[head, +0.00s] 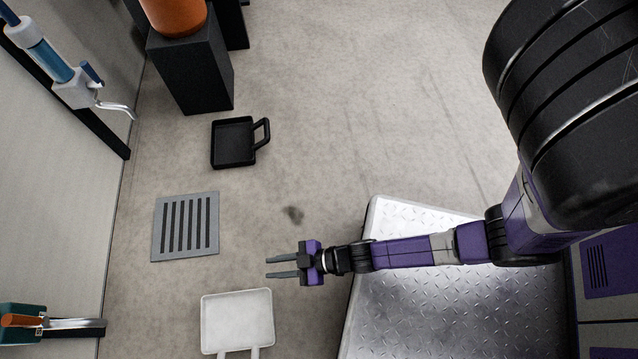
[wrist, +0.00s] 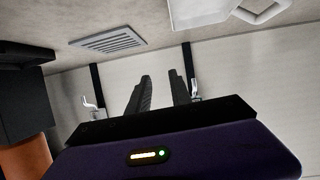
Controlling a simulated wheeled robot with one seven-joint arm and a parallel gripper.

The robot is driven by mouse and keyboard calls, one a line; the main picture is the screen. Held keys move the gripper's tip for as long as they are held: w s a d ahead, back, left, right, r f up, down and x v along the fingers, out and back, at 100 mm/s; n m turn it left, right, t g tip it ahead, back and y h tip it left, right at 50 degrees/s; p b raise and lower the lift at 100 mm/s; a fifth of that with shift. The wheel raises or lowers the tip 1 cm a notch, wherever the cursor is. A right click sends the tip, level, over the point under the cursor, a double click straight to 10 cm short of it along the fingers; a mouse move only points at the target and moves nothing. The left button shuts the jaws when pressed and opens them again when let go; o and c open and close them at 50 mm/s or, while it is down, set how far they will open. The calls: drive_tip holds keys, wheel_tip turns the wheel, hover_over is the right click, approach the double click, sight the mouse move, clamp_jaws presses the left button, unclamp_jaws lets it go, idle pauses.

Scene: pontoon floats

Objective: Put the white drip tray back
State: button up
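The white drip tray (head: 237,322) lies on the floor at the bottom of the head view, with its handle toward the picture's bottom edge. It also shows at the top of the wrist view (wrist: 197,12), with its loop handle at the right. My gripper (head: 268,267) is above the floor, up and to the right of the white tray in the head view, and apart from it. Its two fingers are spread with nothing between them, and they also show in the wrist view (wrist: 160,82). A black tray with a handle (head: 232,144) lies farther up on the floor.
A floor grate (head: 186,227) lies left of my gripper. A blue-and-white tap (head: 62,72) and a green fitting with an orange lever (head: 24,322) are on the left wall. A black pedestal (head: 193,72) bears an orange container (head: 175,14). The middle floor is clear.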

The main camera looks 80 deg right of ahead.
drive_tip(key=s+d+r+m+h, duration=0.1)
drive_tip(key=s+r, duration=0.3)
drive_tip(key=r, duration=0.7)
drive_tip(key=s+d+r+m+t+h, duration=0.1)
drive_tip(key=s+r, duration=0.3)
drive_tip(key=r, duration=0.8)
drive_tip(key=s+d+r+m+h, duration=0.1)
drive_tip(key=s+r, duration=0.3)
drive_tip(key=r, duration=0.8)
drive_tip(key=shift+r+m+t+h, duration=0.2)
drive_tip(key=shift+m+t+h, duration=0.2)
drive_tip(key=shift+m+h, duration=0.1)
wheel_tip(320, 180, up, 35)
drive_tip(key=p, duration=3.5)
drive_tip(key=shift+s, duration=0.1)
